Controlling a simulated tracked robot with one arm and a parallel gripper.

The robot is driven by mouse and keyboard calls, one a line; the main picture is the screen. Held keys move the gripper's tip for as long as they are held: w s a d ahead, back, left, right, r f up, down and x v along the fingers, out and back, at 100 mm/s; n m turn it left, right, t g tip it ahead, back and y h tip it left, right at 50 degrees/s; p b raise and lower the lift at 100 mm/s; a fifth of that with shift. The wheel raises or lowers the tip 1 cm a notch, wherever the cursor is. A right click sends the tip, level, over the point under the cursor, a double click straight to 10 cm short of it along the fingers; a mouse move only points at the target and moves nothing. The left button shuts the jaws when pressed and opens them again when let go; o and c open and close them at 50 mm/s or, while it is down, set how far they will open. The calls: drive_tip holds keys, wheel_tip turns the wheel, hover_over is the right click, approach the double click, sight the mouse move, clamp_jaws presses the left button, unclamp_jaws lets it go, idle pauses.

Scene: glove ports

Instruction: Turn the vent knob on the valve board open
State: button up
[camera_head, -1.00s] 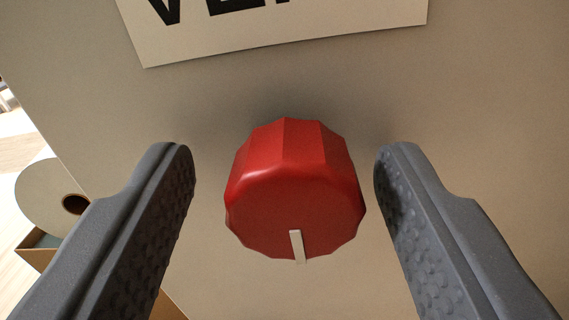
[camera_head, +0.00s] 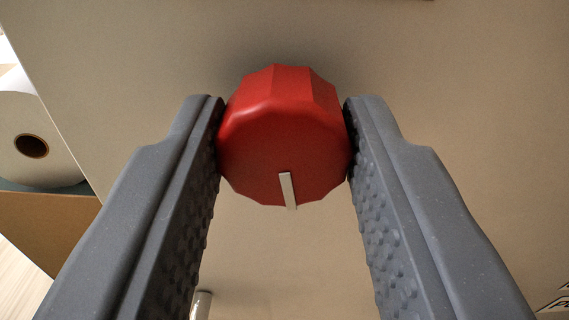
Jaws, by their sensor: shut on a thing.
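The red vent knob (camera_head: 284,135) sits on the beige valve board (camera_head: 440,60) in the upper middle of the view. It has a faceted rim and a pale pointer mark (camera_head: 288,190) on its face, pointing down and very slightly right in the picture. My gripper (camera_head: 284,115) is shut on the knob, with one dark grey ribbed finger against its left side and the other against its right side. The label above the knob is almost wholly out of view, with only a sliver at the top edge.
A white roll (camera_head: 35,140) with a dark core is at the left, beyond the board's edge, by a cardboard box (camera_head: 45,225). A small pale cylinder (camera_head: 201,305) shows at the bottom. Part of another label (camera_head: 556,304) is at the lower right.

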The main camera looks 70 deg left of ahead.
drive_tip(key=n, duration=0.3)
drive_tip(key=a+n, duration=0.1)
drive_tip(key=shift+s+f+n+p, duration=0.1)
drive_tip(key=shift+s+n+p, duration=0.15)
drive_tip(key=shift+n+p, duration=0.15)
drive_tip(key=n, duration=0.3)
drive_tip(key=shift+s+a+n, duration=0.1)
drive_tip(key=shift+n, duration=0.2)
drive_tip(key=n+p, duration=0.1)
drive_tip(key=n, duration=0.2)
drive_tip(key=shift+f, duration=0.1)
drive_tip(key=shift+n, duration=1.5)
drive_tip(key=shift+d+f, duration=0.1)
drive_tip(key=shift+d, duration=0.1)
drive_tip(key=o, duration=1)
drive_tip(key=shift+d, duration=0.1)
